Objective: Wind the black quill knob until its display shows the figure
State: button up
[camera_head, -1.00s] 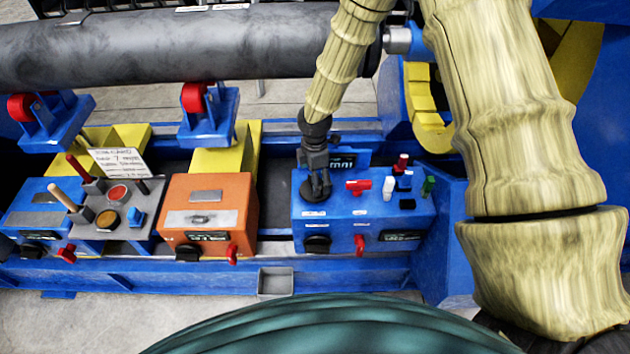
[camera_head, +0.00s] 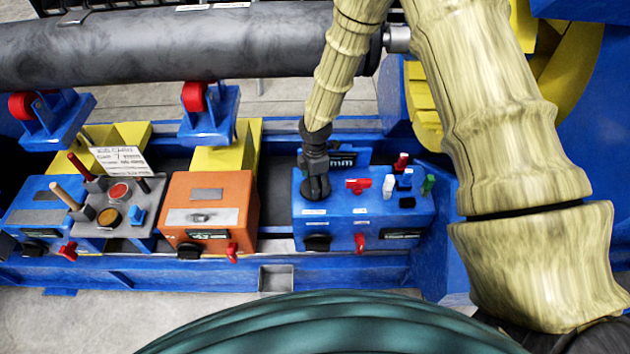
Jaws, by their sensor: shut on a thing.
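The blue control box (camera_head: 340,222) stands right of centre, with a black knob (camera_head: 313,196) at the left of its top. My gripper (camera_head: 315,187) points down over this knob and is shut on it, hiding most of it. A small dark display (camera_head: 342,160) stands upright just behind the gripper. Its letters seem to end in "mm"; the gripper and wrist cover part of it, and I cannot read a figure.
On the same box are a red lever (camera_head: 358,185), a white button (camera_head: 388,187), a green switch (camera_head: 427,184) and a front black knob (camera_head: 316,242). An orange box (camera_head: 208,200) stands to its left. A grey pipe (camera_head: 170,45) runs behind.

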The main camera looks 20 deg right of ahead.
jog(key=shift+m, duration=0.3)
jog(key=m, duration=0.4)
jog(key=shift+b, duration=0.35)
jog(key=m, duration=0.5)
dwell(0.5)
jog(key=o, duration=1)
notch_tip(320, 180, up, 12)
